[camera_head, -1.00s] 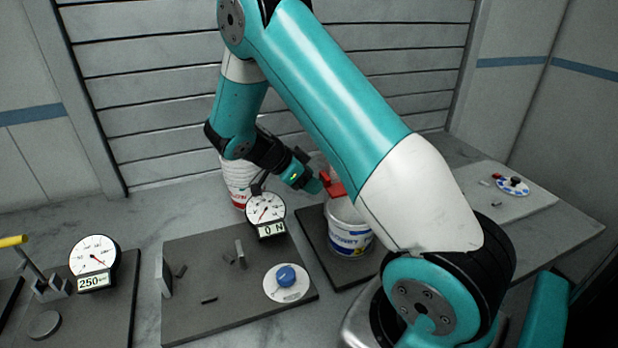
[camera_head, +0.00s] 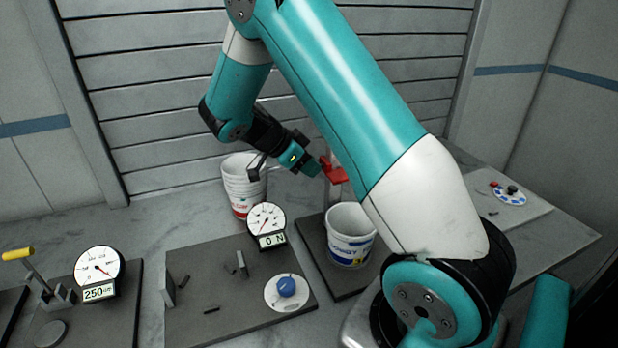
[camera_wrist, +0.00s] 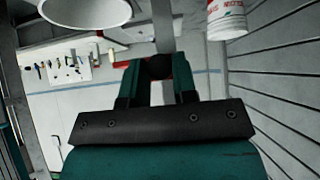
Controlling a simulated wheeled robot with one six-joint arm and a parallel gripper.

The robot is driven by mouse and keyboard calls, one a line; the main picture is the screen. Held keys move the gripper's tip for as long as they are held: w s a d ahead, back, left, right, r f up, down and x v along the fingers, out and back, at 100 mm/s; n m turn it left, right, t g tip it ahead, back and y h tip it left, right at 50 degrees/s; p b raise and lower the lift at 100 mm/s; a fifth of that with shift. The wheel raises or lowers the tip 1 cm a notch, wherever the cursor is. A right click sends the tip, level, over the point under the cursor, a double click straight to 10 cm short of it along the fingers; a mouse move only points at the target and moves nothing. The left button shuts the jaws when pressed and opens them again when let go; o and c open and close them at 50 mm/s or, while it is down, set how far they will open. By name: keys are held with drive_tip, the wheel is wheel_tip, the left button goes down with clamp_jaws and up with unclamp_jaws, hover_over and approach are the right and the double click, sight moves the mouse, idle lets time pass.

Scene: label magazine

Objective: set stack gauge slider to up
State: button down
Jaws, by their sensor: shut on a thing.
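The red slider (camera_head: 335,171) sits on an upright grey post behind the white bucket with a blue label (camera_head: 350,238), above the bucket's rim. My gripper (camera_head: 318,166) reaches it from the left and is shut on it. In the wrist view, my gripper's fingers (camera_wrist: 161,78) close around a dark red part of the slider, with more red showing to the left. The grey post (camera_wrist: 164,28) runs upward just beyond the fingers. The post's top and its full travel are hidden by my arm in the head view.
A stack of white buckets (camera_head: 240,185) stands left of my gripper. A round gauge (camera_head: 266,219) reading 0 N stands in front. A blue knob (camera_head: 287,287) sits on the dark middle plate (camera_head: 200,325). Another gauge (camera_head: 98,268) is at left. My arm covers much of the right side.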

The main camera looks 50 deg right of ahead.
wheel_tip(320, 180, up, 11)
drive_tip(key=p, duration=0.4)
drive_tip(key=shift+r, duration=0.1)
drive_tip(key=c, duration=0.9)
unclamp_jaws()
drive_tip(key=shift+r, duration=0.1)
drive_tip(key=shift+a, duration=0.1)
drive_tip(key=p+v, duration=0.8)
drive_tip(key=v, duration=0.9)
drive_tip(key=shift+a, duration=0.15)
